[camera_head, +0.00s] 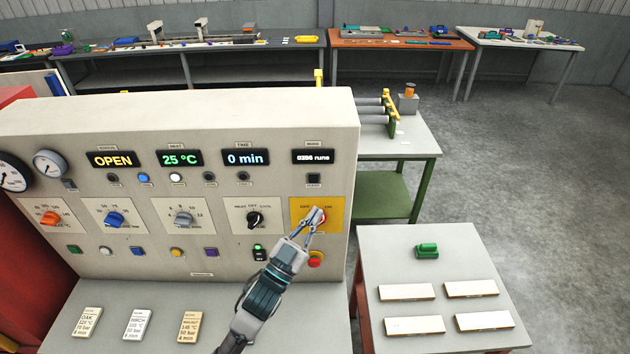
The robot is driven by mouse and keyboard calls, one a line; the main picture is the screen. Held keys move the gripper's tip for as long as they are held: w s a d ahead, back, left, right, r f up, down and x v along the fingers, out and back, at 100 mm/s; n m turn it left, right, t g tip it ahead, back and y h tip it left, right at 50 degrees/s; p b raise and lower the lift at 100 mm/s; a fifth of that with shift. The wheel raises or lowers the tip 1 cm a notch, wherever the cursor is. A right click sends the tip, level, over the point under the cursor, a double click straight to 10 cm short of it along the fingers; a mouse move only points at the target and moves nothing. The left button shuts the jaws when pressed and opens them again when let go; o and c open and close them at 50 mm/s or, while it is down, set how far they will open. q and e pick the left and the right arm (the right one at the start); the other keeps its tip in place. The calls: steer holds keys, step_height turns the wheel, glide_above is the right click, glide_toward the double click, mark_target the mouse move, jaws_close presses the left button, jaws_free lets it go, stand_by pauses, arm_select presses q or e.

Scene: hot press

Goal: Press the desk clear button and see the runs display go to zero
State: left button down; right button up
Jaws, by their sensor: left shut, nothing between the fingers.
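The runs display (313,157) is at the upper right of the beige control panel (215,122). It shows white digits that look like "0396 runs". A small black button (313,179) sits just below it; I cannot read a label naming it the desk clear button. My left gripper (314,216) is shut and empty. My right gripper is not in view.
A red button (315,259) is just below the gripper. Other displays read OPEN (112,160), 25 °C (180,158) and 0 min (245,157). Several knobs and coloured buttons line the panel. Cards lie on the desk (240,320). A side table (380,245) holds pale slabs.

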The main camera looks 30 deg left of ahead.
mark_target(313, 180)
arm_select(q)
steer(key=shift+w+a, duration=0.8)
steer(key=shift+w, duration=0.4)
steer(key=shift+w+a, duration=0.85)
steer(key=shift+w, duration=0.4)
steer(key=shift+w+a, duration=0.8)
steer(key=shift+w, duration=0.4)
steer(key=shift+a, duration=0.1)
steer(key=shift+w, duration=0.15)
steer(key=shift+w+a+r, duration=0.1)
